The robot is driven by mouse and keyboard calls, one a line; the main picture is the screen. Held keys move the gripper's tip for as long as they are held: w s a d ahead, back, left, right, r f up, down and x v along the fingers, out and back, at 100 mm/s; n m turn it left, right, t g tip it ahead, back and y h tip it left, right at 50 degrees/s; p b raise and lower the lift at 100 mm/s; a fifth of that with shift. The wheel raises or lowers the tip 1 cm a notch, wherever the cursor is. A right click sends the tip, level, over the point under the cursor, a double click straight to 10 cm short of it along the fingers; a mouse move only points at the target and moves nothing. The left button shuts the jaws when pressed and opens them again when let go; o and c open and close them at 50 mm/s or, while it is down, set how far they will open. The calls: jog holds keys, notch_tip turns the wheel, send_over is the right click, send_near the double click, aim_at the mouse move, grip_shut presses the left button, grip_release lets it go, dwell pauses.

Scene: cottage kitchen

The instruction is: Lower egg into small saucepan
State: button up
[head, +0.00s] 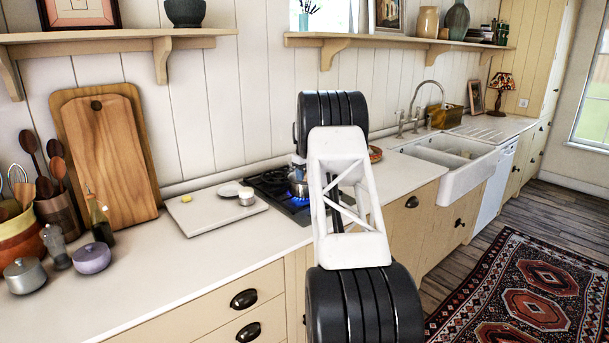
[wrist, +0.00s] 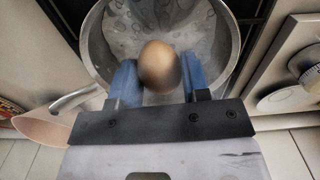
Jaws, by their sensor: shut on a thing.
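In the wrist view, my gripper (wrist: 158,85) is shut on a brown egg (wrist: 159,62), which sits between the two blue fingertips. Below the egg is the small saucepan (wrist: 97,52), a round metal pan with bubbling water in it and a handle pointing to the lower left. The egg appears over the pan's opening; its exact height above the water cannot be told. In the head view, the saucepan (head: 298,186) stands on the lit hob, partly hidden by my arm. My gripper and the egg are hidden behind my arm there.
The black hob (head: 270,184) has a blue flame under the pan. To its left, a pale board (head: 215,214) carries a yellow item, a small plate and a white container. A sink (head: 447,160) lies to the right.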

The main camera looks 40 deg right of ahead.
jog(key=shift+f, duration=1.65)
dwell(1.5)
jog(key=o, duration=0.7)
jog(key=shift+o, duration=0.2)
jog(key=shift+r, duration=3.9)
